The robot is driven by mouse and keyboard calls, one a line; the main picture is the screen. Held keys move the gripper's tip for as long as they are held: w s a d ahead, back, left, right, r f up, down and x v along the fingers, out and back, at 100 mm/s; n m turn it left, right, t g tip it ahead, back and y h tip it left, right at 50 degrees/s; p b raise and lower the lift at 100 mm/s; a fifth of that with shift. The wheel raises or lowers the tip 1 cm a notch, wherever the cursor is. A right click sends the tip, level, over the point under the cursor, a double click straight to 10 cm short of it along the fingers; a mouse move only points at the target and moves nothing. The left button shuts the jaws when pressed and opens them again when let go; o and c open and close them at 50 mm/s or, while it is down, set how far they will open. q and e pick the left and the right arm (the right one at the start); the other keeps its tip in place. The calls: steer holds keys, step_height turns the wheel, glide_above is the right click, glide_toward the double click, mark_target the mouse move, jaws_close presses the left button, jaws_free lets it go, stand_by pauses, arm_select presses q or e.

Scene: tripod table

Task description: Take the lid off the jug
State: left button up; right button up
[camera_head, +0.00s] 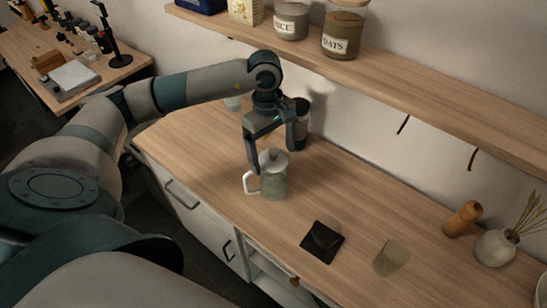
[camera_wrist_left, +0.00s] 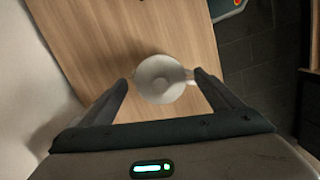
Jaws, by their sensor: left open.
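The jug (camera_head: 273,184) is greyish-green with a white handle on its left side, and it stands upright on the wooden counter. Its pale round lid (camera_head: 273,159) sits on top with a small knob. In the left wrist view the lid (camera_wrist_left: 160,79) shows from above, between and beyond the fingertips. My left gripper (camera_head: 269,163) points down over the jug, with its fingers open on either side of the lid; it also shows in the left wrist view (camera_wrist_left: 165,84). I cannot tell whether a finger touches the lid. My right gripper is not in view.
A dark cylinder (camera_head: 301,125) stands behind the jug. A black mat (camera_head: 322,242), a clear glass (camera_head: 391,257), a wooden mill (camera_head: 462,218) and a white vase (camera_head: 494,248) are to the right. A wall shelf (camera_head: 400,91) with jars runs above the counter (camera_head: 225,177).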

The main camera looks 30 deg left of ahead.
mark_target(274, 152)
arm_select(q)
steer(key=c, duration=1.1)
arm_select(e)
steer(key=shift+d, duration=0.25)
arm_select(q)
steer(key=shift+r, duration=0.15)
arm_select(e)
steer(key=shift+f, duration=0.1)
arm_select(q)
steer(key=shift+r+b, duration=0.55)
steer(key=shift+r, duration=0.1)
step_height(274, 152, up, 7)
steer(key=b, duration=0.3)
steer(key=shift+w+r, duration=0.1)
steer(key=shift+r, duration=0.65)
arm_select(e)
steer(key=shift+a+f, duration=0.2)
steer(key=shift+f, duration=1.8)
